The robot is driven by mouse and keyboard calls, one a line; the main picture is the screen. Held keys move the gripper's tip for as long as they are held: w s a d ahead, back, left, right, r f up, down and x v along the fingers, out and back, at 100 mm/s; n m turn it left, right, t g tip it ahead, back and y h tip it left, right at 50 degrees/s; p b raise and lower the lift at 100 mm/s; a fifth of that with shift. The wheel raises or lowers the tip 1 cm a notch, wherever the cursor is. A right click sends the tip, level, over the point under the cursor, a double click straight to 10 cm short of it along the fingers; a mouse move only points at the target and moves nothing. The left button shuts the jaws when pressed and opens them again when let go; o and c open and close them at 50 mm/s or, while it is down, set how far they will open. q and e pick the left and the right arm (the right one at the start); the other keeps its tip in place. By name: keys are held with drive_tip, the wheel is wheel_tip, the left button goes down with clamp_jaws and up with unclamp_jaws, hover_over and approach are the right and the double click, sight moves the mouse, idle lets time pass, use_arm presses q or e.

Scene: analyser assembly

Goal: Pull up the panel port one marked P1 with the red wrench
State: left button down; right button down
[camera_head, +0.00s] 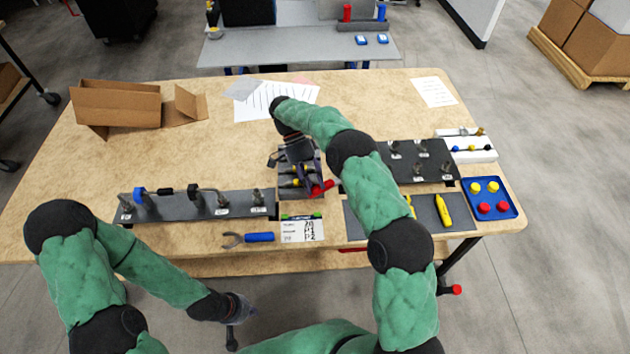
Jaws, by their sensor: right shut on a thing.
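My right gripper (300,168) points down over the small dark rack in the middle of the table. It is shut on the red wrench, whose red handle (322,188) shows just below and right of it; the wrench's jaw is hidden. A dark panel (180,208) with several upright ports and small white labels lies left of the rack. Another dark panel (428,165) with labelled ports lies to the right. The labels are too small to read, so I cannot tell which port is P1. My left gripper (236,318) hangs low before the table's front edge, its fingers unclear.
A blue-handled wrench (258,237) lies beside a printed card (302,230) at the front. A yellow tool (442,210) lies on a grey mat (462,217). A blue tray (509,209) holds yellow and red caps. A cardboard box (118,104) stands back left; the table's left middle is clear.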

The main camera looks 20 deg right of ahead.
drive_tip(key=shift+s+a+r+p, duration=0.1)
drive_tip(key=shift+s+r+p, duration=0.35)
drive_tip(key=shift+r+p, duration=0.15)
drive_tip(key=shift+s+a+r+p, duration=0.15)
drive_tip(key=shift+s+r+p, duration=0.25)
drive_tip(key=shift+s+p, duration=0.2)
drive_tip(key=shift+s+a+r+p, duration=0.1)
drive_tip(key=shift+s+p, duration=0.2)
drive_tip(key=shift+s, duration=0.1)
drive_tip(key=shift+r, duration=0.1)
wheel_tip(320, 180, up, 7)
drive_tip(key=p, duration=0.5)
drive_tip(key=shift+f, duration=0.25)
